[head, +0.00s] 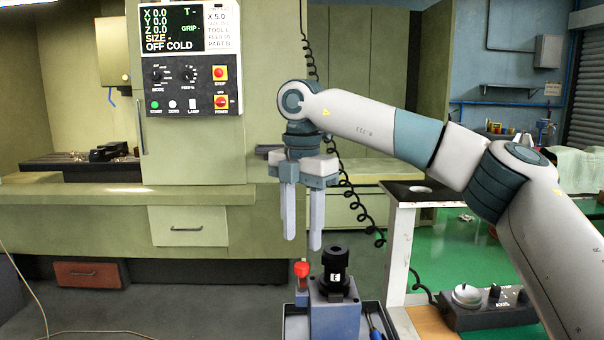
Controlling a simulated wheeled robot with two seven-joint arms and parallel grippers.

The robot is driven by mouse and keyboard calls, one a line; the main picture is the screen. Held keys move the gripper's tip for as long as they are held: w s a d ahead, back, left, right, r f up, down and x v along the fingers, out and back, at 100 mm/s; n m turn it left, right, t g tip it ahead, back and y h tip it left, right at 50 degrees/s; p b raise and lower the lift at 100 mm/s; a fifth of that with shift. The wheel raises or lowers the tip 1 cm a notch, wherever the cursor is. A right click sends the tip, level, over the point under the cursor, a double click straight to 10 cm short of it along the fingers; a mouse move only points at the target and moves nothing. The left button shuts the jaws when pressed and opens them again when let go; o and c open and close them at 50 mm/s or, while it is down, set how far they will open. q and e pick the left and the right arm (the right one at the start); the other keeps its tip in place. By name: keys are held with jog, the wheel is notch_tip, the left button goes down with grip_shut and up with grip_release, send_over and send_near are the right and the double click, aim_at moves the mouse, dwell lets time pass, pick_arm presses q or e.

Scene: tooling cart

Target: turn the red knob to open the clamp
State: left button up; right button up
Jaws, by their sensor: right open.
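A red knob (302,269) stands on a thin upright at the left side of a grey-blue clamp block (333,312) on the cart. A black cylindrical tool holder (335,268) with a small white label sits upright in the top of the block. My right gripper (302,243) points straight down above the cart. Its two fingers are apart with nothing between them. The fingertips are a little above the knob's height in the picture, with a visible gap between them and the knob. My left gripper is not in view.
The cart tray (296,322) has a raised rim and holds a blue-handled tool (374,326) at right. A white-framed bench (402,250) and a control box with a round dial (467,296) stand to the right. A green machine with a control panel (185,60) fills the back left.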

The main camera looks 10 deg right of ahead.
aim_at(302, 264)
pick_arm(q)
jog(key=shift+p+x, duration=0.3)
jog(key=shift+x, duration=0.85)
pick_arm(e)
notch_tip(302, 264, up, 12)
jog(key=shift+f, duration=0.25)
